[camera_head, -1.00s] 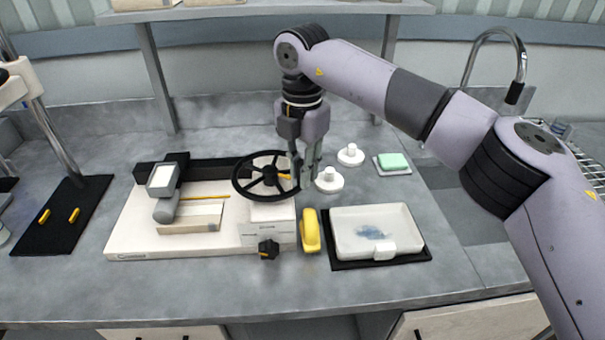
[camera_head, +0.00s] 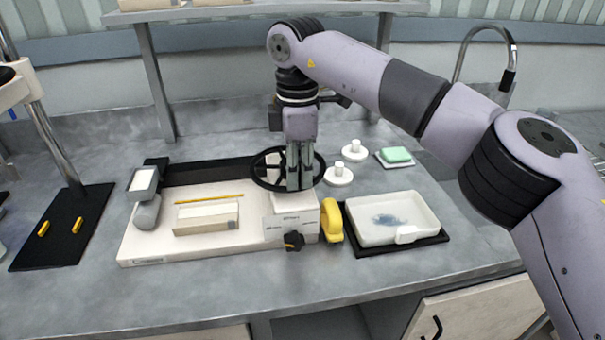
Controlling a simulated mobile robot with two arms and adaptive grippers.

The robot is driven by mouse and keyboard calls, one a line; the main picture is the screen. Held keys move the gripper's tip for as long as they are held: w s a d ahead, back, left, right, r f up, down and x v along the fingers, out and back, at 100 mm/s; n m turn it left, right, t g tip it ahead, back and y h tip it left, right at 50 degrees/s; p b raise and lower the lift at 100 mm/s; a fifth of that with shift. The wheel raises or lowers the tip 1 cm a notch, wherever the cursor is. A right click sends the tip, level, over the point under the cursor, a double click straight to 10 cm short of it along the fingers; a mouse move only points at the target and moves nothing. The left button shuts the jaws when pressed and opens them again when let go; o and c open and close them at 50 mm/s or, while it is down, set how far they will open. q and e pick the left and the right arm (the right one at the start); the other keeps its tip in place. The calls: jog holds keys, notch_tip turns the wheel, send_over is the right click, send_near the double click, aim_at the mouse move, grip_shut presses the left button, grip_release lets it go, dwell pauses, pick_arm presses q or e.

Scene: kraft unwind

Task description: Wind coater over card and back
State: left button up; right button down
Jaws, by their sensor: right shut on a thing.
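The coater is a cream bench unit (camera_head: 155,247) with a black back rail. Its grey carriage (camera_head: 146,212), with a pale square top, stands at the left end, left of the card. The pale card (camera_head: 207,218) lies flat on the bed, clear of the carriage. A black spoked handwheel (camera_head: 262,181) sits at the coater's right end. My right gripper (camera_head: 299,184) points down at the wheel's right part, its fingers shut; they hide the crank handle they close on. My left gripper is out of view.
A yellow, rounded object (camera_head: 332,222) stands close right of the coater, then a white tray (camera_head: 424,212) on a black mat. White knobbed weights (camera_head: 338,175) and a green sponge (camera_head: 397,154) lie behind. A stand with a black base (camera_head: 60,235) is at left.

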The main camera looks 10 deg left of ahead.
jog(key=shift+s+a+f+m, duration=0.1)
jog(key=shift+s+a+m, duration=0.05)
jog(key=shift+a+m, duration=0.2)
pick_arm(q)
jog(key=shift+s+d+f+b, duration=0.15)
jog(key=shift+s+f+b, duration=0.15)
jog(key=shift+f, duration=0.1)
pick_arm(e)
jog(key=shift+s+a+m, duration=0.1)
jog(key=shift+m, duration=0.25)
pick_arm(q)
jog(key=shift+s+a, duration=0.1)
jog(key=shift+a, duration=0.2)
pick_arm(e)
jog(key=c, duration=1.5)
grip_release()
jog(key=shift+r, duration=0.25)
notch_tip(320, 180, up, 7)
jog(key=shift+r, duration=0.1)
